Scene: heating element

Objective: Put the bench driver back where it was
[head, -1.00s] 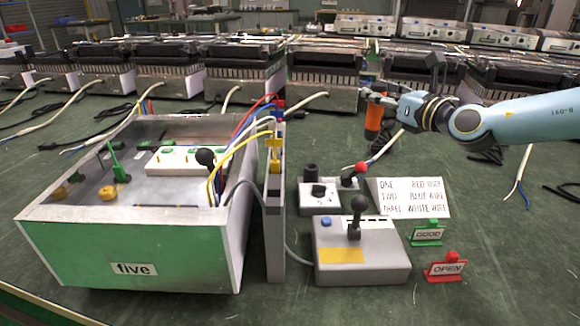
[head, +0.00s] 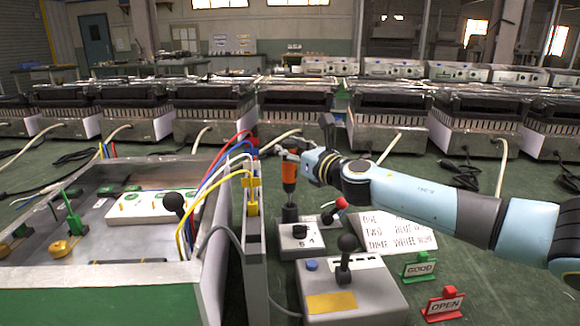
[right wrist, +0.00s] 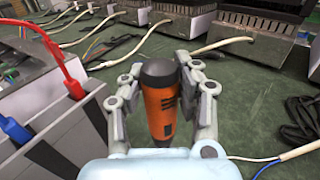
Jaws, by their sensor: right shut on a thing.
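The bench driver (head: 289,172), orange with a dark end, is upright in my right gripper (head: 292,160), whose fingers are shut around it. The right wrist view shows the orange body (right wrist: 158,108) between the two fingers (right wrist: 160,100). In the head view the driver is directly above a black cylindrical holder (head: 290,213) on a small grey box (head: 312,249). Its lower end is close to the holder's top; I cannot tell whether they touch. My left gripper is not in view.
A terminal strip with coloured wires (head: 252,195) stands just left of the driver. A red-knobbed lever (head: 341,203) is close on the right. A joystick box (head: 350,290) and GOOD (head: 419,265) and OPEN (head: 443,304) signs are in front. Heaters line the back.

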